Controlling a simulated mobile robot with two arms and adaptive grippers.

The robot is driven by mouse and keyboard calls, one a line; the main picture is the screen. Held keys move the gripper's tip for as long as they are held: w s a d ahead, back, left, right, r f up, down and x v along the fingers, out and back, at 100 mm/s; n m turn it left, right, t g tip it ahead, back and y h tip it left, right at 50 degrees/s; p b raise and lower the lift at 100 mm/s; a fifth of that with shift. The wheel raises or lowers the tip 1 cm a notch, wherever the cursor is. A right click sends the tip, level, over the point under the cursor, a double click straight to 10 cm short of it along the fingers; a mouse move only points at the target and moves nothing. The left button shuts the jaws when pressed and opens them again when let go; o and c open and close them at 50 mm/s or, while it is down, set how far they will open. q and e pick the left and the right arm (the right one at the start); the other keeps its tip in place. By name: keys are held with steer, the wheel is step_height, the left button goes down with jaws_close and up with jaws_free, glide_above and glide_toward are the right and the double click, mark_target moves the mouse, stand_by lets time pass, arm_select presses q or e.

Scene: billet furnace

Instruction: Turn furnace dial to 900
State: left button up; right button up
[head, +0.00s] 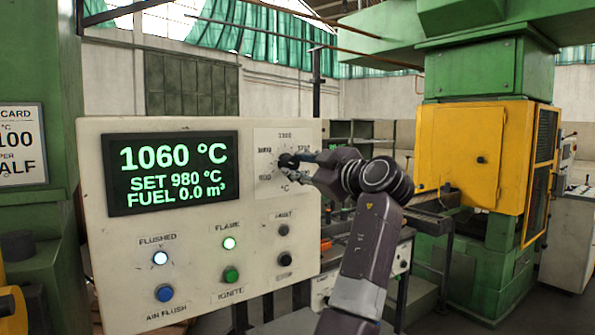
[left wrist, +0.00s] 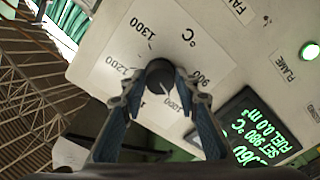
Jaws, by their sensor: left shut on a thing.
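The furnace dial is a dark round knob (left wrist: 160,74) on a pale scale plate (head: 267,140) at the upper right of the control panel. My left gripper (left wrist: 160,88) is shut on the knob, with one finger on each side of it. In the left wrist view, 1300, 1200 and 900 can be read on the scale. The display (head: 172,172) reads 1060 °C, SET 980 °C and FUEL 0.0 m³. My right gripper is not in view.
Below the display, the white FLUSHED lamp (head: 160,258) and the green FLAME lamp (head: 229,243) are lit. A blue AIR FLUSH button (head: 165,293), a green IGNITE button (head: 231,275) and a dark FAULT lamp (head: 283,230) are close by. A yellow-and-green machine (head: 470,150) stands at right.

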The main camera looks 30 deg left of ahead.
arm_select(q)
steer(key=n+b, duration=0.1)
steer(key=n, duration=0.4)
steer(key=shift+n, duration=2.2)
steer(key=o, duration=1.1)
steer(key=v, duration=1.2)
steer(key=shift+d, duration=0.1)
